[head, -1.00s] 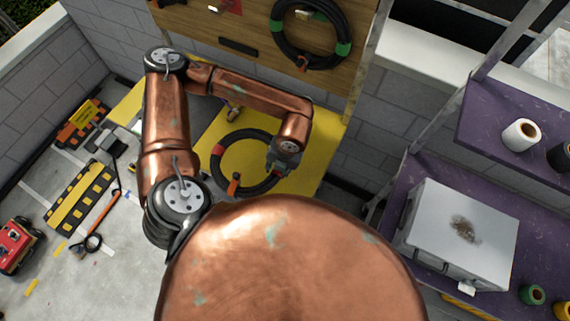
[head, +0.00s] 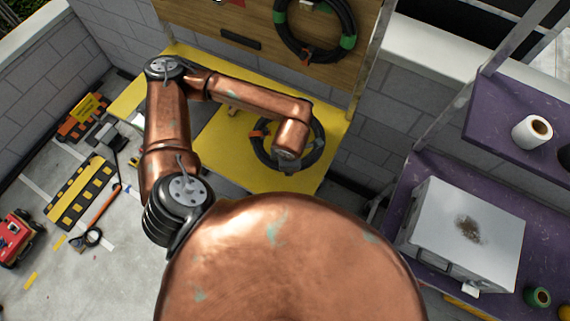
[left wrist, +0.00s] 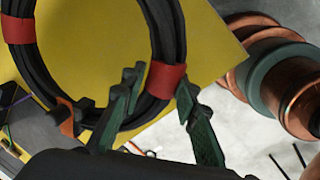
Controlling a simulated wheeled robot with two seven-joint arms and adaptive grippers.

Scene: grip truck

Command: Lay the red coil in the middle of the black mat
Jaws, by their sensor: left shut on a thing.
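The red coil is a black cable ring with red bands and an orange clip. In the head view the coil (head: 259,150) appears over the yellow surface, partly hidden by my left forearm. In the left wrist view the coil (left wrist: 165,30) fills the upper left. My left gripper (left wrist: 160,90) is shut on the ring at a red band, one green finger on each side. In the head view the gripper (head: 287,158) is mostly hidden under the arm's end. I cannot tell whether the coil touches the yellow surface. I cannot make out the black mat. My right gripper is out of view.
A green-banded coil (head: 347,42) hangs on the wooden board (head: 215,18) behind the yellow surface (head: 215,160). A grey case (head: 465,235) and spools stand on purple shelves at right. A striped ramp (head: 80,195) and red toy truck (head: 15,240) are on the floor at left.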

